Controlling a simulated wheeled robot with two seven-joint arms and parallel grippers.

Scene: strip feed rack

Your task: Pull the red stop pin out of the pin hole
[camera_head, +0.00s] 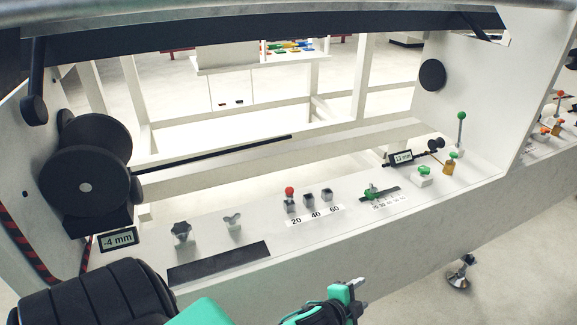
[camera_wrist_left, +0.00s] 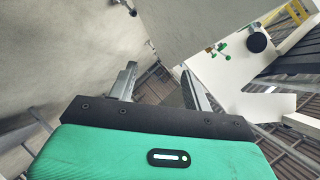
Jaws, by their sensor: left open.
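The red stop pin (camera_head: 289,191) stands upright in the pin hole block marked 20, with its round red head on top. My left gripper (camera_head: 357,286) is low in the head view, in front of the rack's ledge and apart from the pin. In the left wrist view my left gripper (camera_wrist_left: 157,80) is open, with nothing between its fingers. I cannot make out the red pin in the left wrist view. My right gripper is not in view.
A star knob (camera_head: 182,231) and a wing knob (camera_head: 233,222) stand left of the pin. A green slider (camera_head: 371,192) and a green-knobbed lever (camera_head: 461,117) are to the right. A black reel (camera_head: 86,182) is at the left. A dark strip (camera_head: 219,263) lies on the ledge.

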